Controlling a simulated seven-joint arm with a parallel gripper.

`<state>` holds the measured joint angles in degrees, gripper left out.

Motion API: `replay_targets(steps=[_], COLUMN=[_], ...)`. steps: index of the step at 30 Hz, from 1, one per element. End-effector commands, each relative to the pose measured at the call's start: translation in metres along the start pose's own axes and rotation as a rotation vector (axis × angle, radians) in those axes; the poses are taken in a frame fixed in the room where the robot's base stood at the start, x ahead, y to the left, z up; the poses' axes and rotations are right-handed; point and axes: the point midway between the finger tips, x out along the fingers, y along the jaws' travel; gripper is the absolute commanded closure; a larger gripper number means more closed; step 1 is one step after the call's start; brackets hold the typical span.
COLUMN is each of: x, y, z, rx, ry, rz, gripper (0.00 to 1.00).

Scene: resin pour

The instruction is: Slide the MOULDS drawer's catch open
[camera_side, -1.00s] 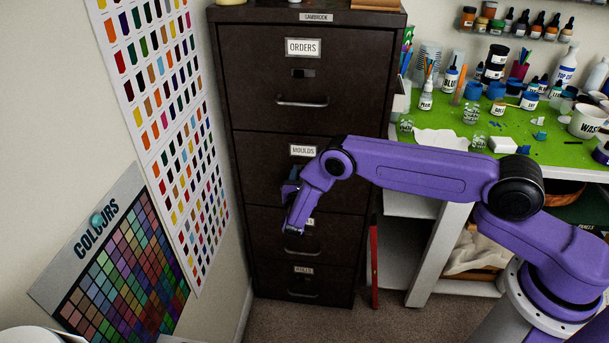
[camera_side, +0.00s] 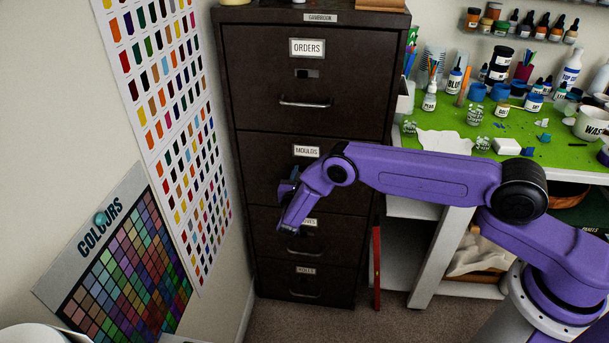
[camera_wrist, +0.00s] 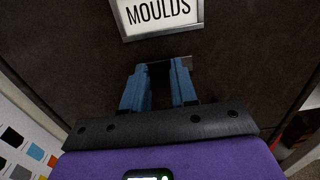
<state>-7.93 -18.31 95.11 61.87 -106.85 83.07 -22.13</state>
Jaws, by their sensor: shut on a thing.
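The MOULDS drawer (camera_side: 262,170) is the second drawer of the dark brown filing cabinet, and it is closed. Its white MOULDS label (camera_wrist: 160,14) is just above my gripper in the wrist view. The catch (camera_wrist: 160,69) is a small dark piece below the label, between my fingertips and partly hidden by them. A bit of its metal plate (camera_wrist: 187,61) shows by the right finger. My gripper (camera_wrist: 158,78) is shut on the catch with its two blue fingers. In the side view my gripper (camera_side: 285,188) is at the drawer front, and my wrist hides the catch.
The ORDERS drawer (camera_side: 350,75) above is closed, with a similar catch (camera_side: 307,74) and a handle (camera_side: 305,103). More closed drawers are below. A green-topped bench (camera_side: 450,125) with bottles stands right of the cabinet. A colour board (camera_side: 120,255) leans at the left wall.

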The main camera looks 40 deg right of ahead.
Motion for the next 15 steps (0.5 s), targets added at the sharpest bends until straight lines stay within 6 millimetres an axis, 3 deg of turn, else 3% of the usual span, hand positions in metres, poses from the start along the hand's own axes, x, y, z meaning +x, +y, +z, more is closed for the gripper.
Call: replay_targets(steps=[6,7,9,15], x=[-0.0012,-0.0013,-0.0013,-0.0008], y=[0.0059,0.0061,0.0063,0.0044], z=[0.0009,0.0009,0.0010,0.0007], rx=[0.004,0.004,0.005,0.003], ry=[0.003,0.003,0.003,0.002], rz=[0.019,0.019,0.020,0.014], gripper=[1.00,0.66,0.47,0.47])
